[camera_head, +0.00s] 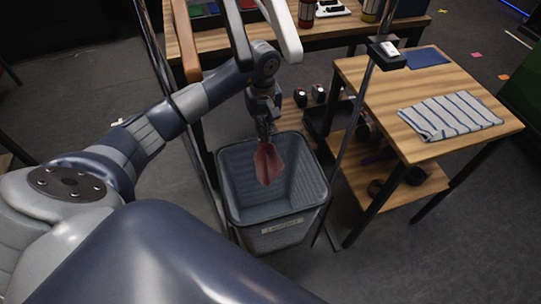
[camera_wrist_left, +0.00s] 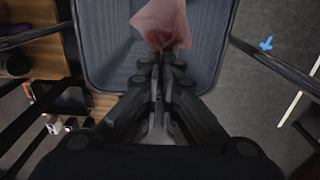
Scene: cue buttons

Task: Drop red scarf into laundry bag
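The red scarf (camera_head: 268,163) hangs from my left gripper (camera_head: 265,132) over the open mouth of the grey laundry bag (camera_head: 240,203). In the left wrist view, the fingers of my left gripper (camera_wrist_left: 160,62) are together on the scarf (camera_wrist_left: 163,24), with the bag (camera_wrist_left: 208,40) behind it. The bag stands on the floor and looks empty inside. The scarf's lower end appears within the bag's opening in the head view; how deep it hangs is hard to tell. My right gripper is not in view.
A wooden side table (camera_head: 462,90) with a striped cloth (camera_head: 450,115) and a lower shelf stands right of the bag. Thin dark poles rise on both sides of the bag. Another wooden table (camera_head: 340,28) with bottles is behind. Hangers (camera_head: 283,30) hang in front of my view.

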